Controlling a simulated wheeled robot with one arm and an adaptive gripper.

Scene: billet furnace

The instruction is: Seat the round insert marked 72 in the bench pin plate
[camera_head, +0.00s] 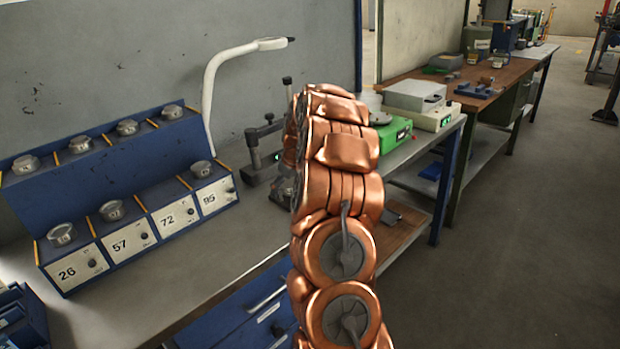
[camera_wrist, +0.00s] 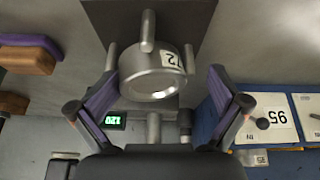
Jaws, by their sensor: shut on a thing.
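In the wrist view the round metal insert (camera_wrist: 150,84) sits between the two purple-padded fingers of my gripper (camera_wrist: 160,74), which is shut on it. Its white tag reading 72 faces the upper right. A dark square plate with light pins (camera_wrist: 205,18), apparently the bench pin plate, lies behind the insert. Pins show around the insert's edges. I cannot tell whether the insert touches the plate or is held above it. In the head view my copper arm hides the gripper tips, the held insert and the plate.
A blue rack (camera_head: 100,165) with several round inserts stands at the left of the bench; the place above its 72 label (camera_head: 168,220) looks empty. A white curved lamp (camera_head: 225,62), a dark stand (camera_head: 262,142) and a green device (camera_head: 394,134) are near my arm.

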